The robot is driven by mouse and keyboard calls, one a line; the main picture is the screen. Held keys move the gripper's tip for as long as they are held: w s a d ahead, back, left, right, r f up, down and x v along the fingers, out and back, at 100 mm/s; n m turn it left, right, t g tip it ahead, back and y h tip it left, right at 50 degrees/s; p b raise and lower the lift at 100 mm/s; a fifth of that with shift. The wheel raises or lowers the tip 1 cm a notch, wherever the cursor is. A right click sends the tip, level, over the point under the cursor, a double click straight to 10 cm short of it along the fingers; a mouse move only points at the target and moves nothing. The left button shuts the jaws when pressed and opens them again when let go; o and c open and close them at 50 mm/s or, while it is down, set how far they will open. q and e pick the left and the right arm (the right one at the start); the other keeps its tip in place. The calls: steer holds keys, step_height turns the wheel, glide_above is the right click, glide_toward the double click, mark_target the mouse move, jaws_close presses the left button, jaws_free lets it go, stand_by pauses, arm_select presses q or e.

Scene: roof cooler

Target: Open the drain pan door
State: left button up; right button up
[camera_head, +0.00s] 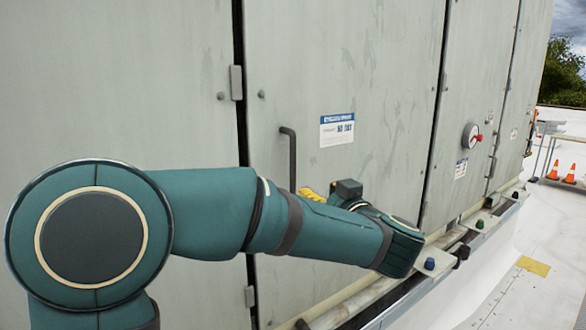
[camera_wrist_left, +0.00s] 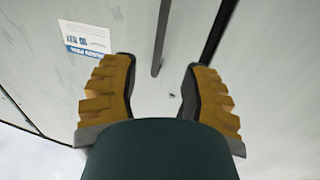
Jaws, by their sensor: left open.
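The grey drain pan door (camera_head: 350,60) is a tall panel with a blue-and-white label (camera_head: 337,129). It looks shut, flush with its neighbours. A dark vertical bar handle (camera_head: 288,160) stands on it left of the label. My left gripper (camera_head: 315,193) is partly hidden behind its own wrist, with a yellow finger showing close to the handle's lower end. In the left wrist view, my left gripper (camera_wrist_left: 160,62) is open and its two yellow fingers are spread. The handle (camera_wrist_left: 161,35) appears between the fingertips, not gripped; whether anything touches is unclear. My right gripper is out of view.
A hinge (camera_head: 236,82) sits at the dark gap along the door's left edge. A ledge with blue and green knobs (camera_head: 430,263) runs along the cooler's base. A gauge with a red knob (camera_head: 472,136) is farther right. Orange cones (camera_head: 571,172) stand on the white roof.

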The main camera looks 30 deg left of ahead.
mark_target(294, 174)
arm_select(q)
steer(key=x, duration=1.3)
steer(key=shift+w+a, duration=0.1)
steer(key=shift+a, duration=0.25)
jaws_close()
